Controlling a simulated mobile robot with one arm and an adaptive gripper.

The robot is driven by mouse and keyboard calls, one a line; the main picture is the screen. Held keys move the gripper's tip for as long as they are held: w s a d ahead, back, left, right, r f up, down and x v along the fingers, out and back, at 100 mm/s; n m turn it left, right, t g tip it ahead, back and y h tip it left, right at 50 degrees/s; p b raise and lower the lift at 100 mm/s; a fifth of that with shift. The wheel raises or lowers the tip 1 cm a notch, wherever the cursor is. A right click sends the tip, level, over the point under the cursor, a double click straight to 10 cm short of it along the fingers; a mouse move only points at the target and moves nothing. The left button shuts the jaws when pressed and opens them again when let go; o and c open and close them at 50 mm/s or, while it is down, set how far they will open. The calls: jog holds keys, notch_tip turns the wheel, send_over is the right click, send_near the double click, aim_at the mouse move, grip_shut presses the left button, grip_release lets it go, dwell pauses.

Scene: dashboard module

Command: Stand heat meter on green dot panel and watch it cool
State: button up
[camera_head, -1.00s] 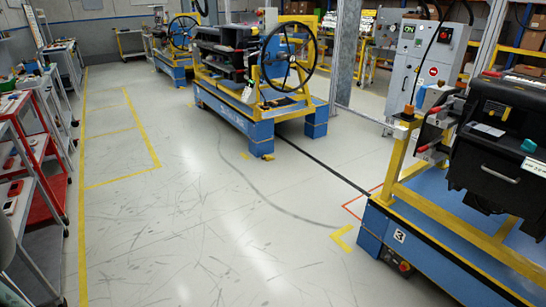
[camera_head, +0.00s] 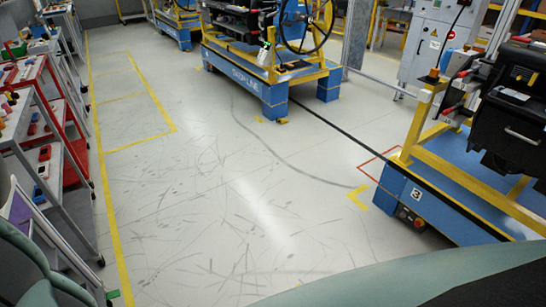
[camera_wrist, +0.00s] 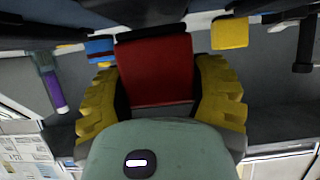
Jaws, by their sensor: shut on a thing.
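In the wrist view, my gripper (camera_wrist: 155,95) has two yellow ridged fingers closed on a red block-like thing (camera_wrist: 155,68) with dark edges. It may be the heat meter, but no dial or display shows on this side. The gripper's grey-green body covers the lower middle of that view. My gripper is not in the head view, where grey-green parts of my arm fill the bottom right and lower left. I cannot make out a green dot panel in either view.
Shelved carts (camera_head: 48,150) with small parts line the left side. A blue-yellow station marked 3 (camera_head: 440,205) stands at right, with a grey cabinet (camera_head: 432,50) behind it. Another blue station (camera_head: 245,88) stands at the back. The scuffed floor (camera_head: 230,190) between them is clear.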

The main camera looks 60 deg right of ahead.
jog(key=shift+f, duration=0.35)
jog(key=shift+w, duration=0.1)
jog(key=shift+f, duration=0.15)
jog(key=o, duration=1.3)
jog(key=shift+o, duration=0.2)
